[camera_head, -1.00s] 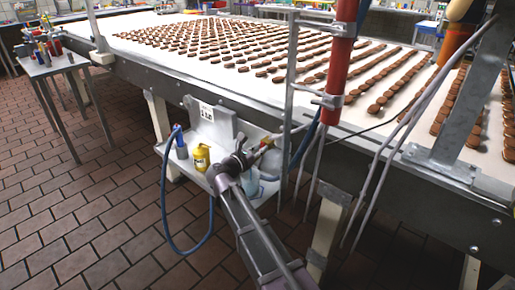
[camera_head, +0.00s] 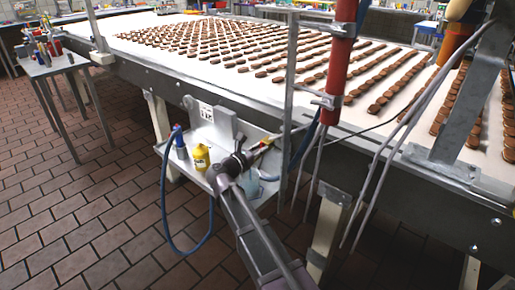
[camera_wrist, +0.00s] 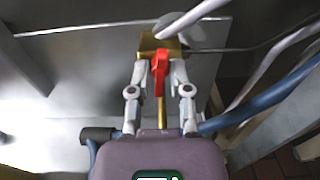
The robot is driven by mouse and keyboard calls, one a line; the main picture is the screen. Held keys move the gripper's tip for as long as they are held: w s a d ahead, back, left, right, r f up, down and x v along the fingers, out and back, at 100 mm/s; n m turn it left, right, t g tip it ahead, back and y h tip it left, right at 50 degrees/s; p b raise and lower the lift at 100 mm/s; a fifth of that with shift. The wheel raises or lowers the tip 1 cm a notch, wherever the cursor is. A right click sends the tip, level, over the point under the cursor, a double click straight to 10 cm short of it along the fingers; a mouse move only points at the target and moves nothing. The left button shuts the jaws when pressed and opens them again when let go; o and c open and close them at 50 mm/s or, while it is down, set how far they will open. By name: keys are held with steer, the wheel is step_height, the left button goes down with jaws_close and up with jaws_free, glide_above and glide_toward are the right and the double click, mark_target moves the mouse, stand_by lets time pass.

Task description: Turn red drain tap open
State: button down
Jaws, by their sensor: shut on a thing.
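The red tap handle (camera_wrist: 160,66) shows in the wrist view between the fingers of my gripper (camera_wrist: 160,72), which is shut on it. The handle points toward the camera from a brass valve body (camera_wrist: 148,45). In the head view my gripper (camera_head: 258,147) reaches to the pipework under the conveyor's edge, above a small shelf. There the tap is mostly hidden behind my gripper and too small to make out well.
A yellow bottle (camera_head: 201,158) and a blue-capped bottle (camera_head: 181,148) stand on the shelf (camera_head: 200,176) to the left. A blue hose (camera_head: 164,205) hangs in a loop. The conveyor (camera_head: 200,65) carries rows of biscuits.

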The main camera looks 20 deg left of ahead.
steer(key=shift+w+a+r, duration=0.1)
steer(key=shift+a, duration=0.1)
steer(key=c, duration=0.8)
jaws_free()
steer(key=shift+o, duration=0.2)
steer(key=shift+d, duration=0.1)
steer(key=v, duration=1.2)
